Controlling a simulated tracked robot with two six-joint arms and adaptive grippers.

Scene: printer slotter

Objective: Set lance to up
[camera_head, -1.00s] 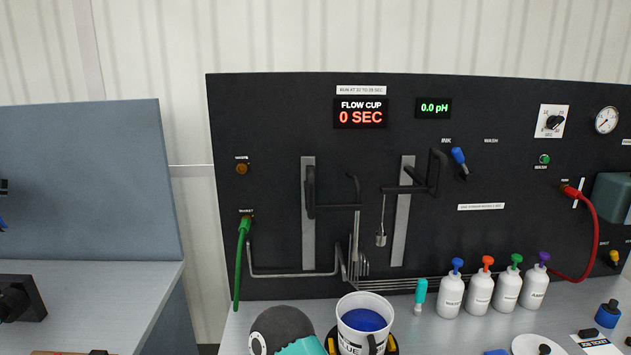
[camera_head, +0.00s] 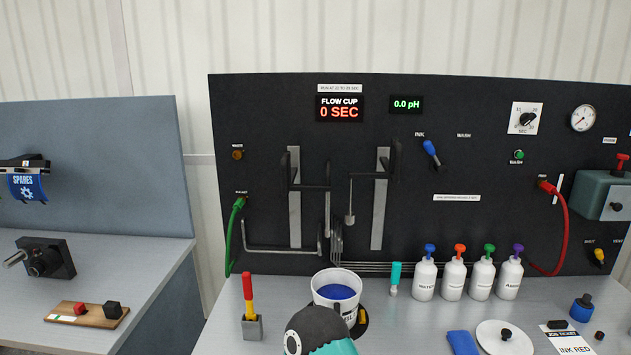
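On the black panel (camera_head: 260,125) are two grey vertical rails. The left rail (camera_head: 295,222) carries a black handle (camera_head: 289,170) high up, with a black arm reaching right to a thin upright rod (camera_head: 327,205), which looks like the lance. The rod hangs behind and above a white bucket (camera_head: 323,281) of blue liquid, its lower end clear of it. The right rail (camera_head: 378,225) carries another black handle (camera_head: 395,160), near its top, with a small metal cup (camera_head: 350,219) hanging from its arm.
Several white bottles (camera_head: 423,281) with coloured tops stand right of the bucket. A red and yellow stick (camera_head: 248,290) stands in a grey block to its left. A green hose (camera_head: 231,245) and a red hose (camera_head: 567,235) hang on the panel. A separate bench (camera_head: 120,255) stands left.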

